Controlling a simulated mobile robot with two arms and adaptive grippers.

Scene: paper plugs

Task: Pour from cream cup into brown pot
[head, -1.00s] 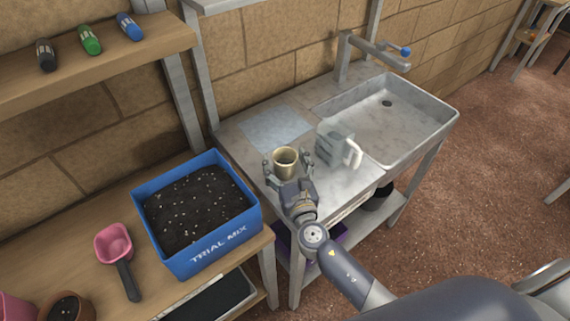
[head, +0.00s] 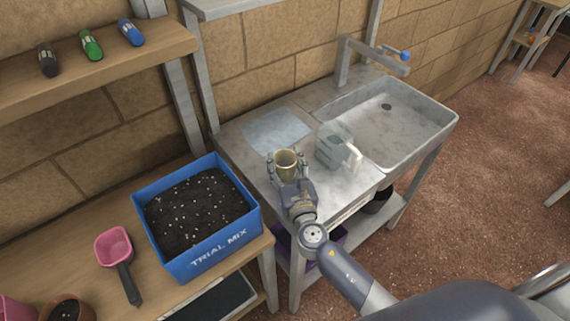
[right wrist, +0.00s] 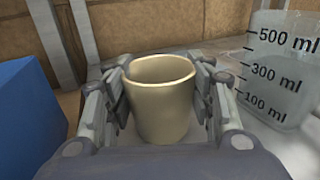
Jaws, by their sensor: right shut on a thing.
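The cream cup (head: 286,160) is upright between the fingers of my right gripper (head: 287,166), over the left part of the sink counter. In the right wrist view the cream cup (right wrist: 161,100) has a finger against each side, so my right gripper (right wrist: 160,105) is shut on it. Its contents cannot be made out. A brown pot (head: 66,309) with dark soil stands at the bottom left of the head view, partly cut off by the frame edge. My left gripper is not in view.
A clear measuring jug (head: 331,148) stands just right of the cup. A blue soil box (head: 215,250) and a pink scoop (head: 113,245) lie between the cup and the pot. A sink (head: 400,118) with a tap is at the right. A shelf (head: 100,62) hangs above the bench.

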